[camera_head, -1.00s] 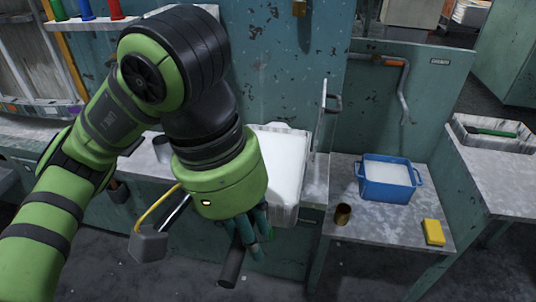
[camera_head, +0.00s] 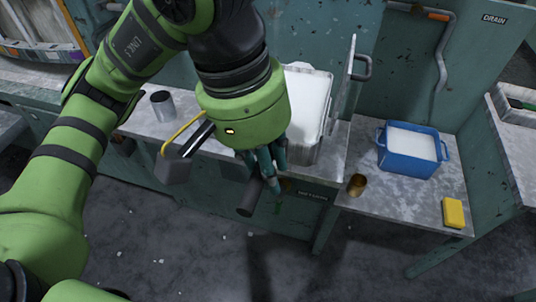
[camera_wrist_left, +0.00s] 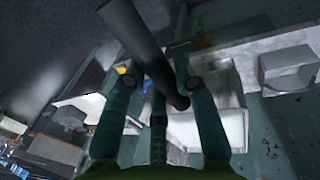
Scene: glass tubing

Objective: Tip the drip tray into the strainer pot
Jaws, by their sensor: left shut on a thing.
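My left gripper (camera_head: 268,170) hangs in front of the counter edge, shut on a dark round bar (camera_head: 247,203). In the left wrist view the dark bar (camera_wrist_left: 145,45) crosses between the fingers. A white-filled metal tray (camera_head: 312,92) stands on the counter behind and right of the gripper, partly hidden by it. A blue two-handled tub (camera_head: 408,153) with white contents stands on the lower bench to the right. I cannot tell for sure which things are the drip tray and strainer pot, or whether the bar is attached to either. My right gripper is not in view.
A brass cup (camera_head: 357,185) and a yellow block (camera_head: 453,212) are on the lower bench (camera_head: 400,199). A grey metal cup (camera_head: 162,105) stands on the left counter. An upright panel (camera_head: 345,82) rises beside the metal tray. The floor in front is open.

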